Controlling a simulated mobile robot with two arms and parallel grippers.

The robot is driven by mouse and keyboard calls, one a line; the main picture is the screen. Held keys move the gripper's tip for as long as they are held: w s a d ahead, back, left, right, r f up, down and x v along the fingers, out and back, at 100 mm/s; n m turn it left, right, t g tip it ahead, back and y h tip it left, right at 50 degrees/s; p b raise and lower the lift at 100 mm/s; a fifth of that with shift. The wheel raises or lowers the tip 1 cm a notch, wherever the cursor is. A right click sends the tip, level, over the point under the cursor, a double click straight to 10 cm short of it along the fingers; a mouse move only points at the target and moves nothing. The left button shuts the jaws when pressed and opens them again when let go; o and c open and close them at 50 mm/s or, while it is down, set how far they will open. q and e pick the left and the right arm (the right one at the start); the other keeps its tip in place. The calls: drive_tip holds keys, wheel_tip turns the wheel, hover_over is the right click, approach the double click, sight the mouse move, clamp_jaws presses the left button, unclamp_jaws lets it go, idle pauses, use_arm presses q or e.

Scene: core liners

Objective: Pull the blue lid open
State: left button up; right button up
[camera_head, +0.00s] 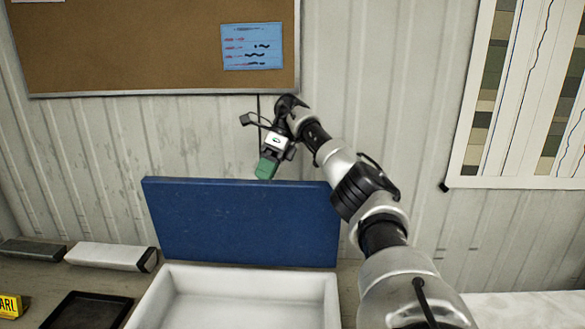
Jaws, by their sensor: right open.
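The blue lid (240,222) stands nearly upright, leaning slightly back toward the wall, behind a white open box (245,285). The inside of the box shows and looks empty where visible. My right gripper (267,168), with a green part at its tip, is just above the lid's top edge, right of the middle. It is open and holds nothing that I can see. I cannot tell whether its tip touches the lid's edge. My right arm covers the lid's right edge. My left gripper is not in view.
A corrugated wall with a corkboard (120,50) and a chart (535,90) rises close behind. Left of the box are a white long block (103,256), a dark long block (30,249), a black tray (90,312) and a yellow label (10,305).

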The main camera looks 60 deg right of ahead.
sight(283, 181)
drive_tip(key=s+r, duration=0.1)
drive_tip(key=s, duration=0.1)
drive_tip(key=s+d+r+p, duration=0.1)
drive_tip(key=s+r, duration=0.2)
drive_tip(key=s, duration=0.1)
drive_tip(key=shift+s+d+r+p, duration=0.15)
drive_tip(key=shift+s+d+p, duration=0.15)
drive_tip(key=shift+s+p, duration=0.1)
